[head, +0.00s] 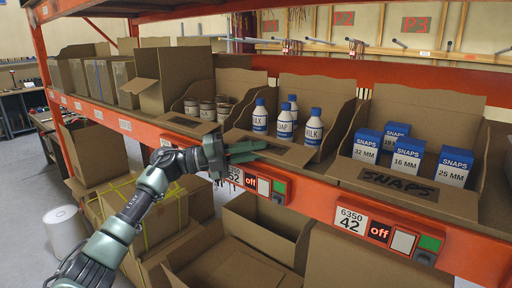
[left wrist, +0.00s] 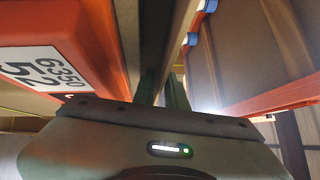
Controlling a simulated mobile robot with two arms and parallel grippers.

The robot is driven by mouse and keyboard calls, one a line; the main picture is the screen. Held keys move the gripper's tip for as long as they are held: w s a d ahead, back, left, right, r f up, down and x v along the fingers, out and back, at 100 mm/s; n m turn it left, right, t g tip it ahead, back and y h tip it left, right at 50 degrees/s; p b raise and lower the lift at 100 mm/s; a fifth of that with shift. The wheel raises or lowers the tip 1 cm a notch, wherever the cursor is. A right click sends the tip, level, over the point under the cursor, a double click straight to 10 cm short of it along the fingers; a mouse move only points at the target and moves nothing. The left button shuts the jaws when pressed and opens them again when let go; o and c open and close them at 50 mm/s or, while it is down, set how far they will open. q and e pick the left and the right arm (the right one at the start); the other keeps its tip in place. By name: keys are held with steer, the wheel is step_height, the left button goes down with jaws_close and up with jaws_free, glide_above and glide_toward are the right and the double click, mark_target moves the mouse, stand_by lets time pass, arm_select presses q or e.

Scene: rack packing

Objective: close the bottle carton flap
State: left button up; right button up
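The bottle carton (head: 328,90) stands open on the orange shelf in the head view, its back panel upright. Several white bottles (head: 286,124) with blue caps stand in it. Its front flap (head: 287,154) is folded down and outward over the shelf's front edge. My left gripper (head: 266,147) reaches in from the left, its fingers across the left part of the flap, hiding some of it. In the left wrist view the two fingers (left wrist: 164,90) are close together with a narrow gap; whether they grip cardboard is unclear. My right gripper is out of view.
A carton of blue-and-white SNAPS boxes (head: 406,160) stands to the right, and a carton of small jars (head: 207,109) to the left. The shelf rail (head: 330,205) carries number labels and lit buttons below the flap. Large open cartons (head: 238,262) sit beneath.

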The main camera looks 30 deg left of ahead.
arm_select(q)
jaws_close()
steer(key=shift+f, duration=0.1)
stand_by(1.2)
steer(key=shift+s, duration=0.15)
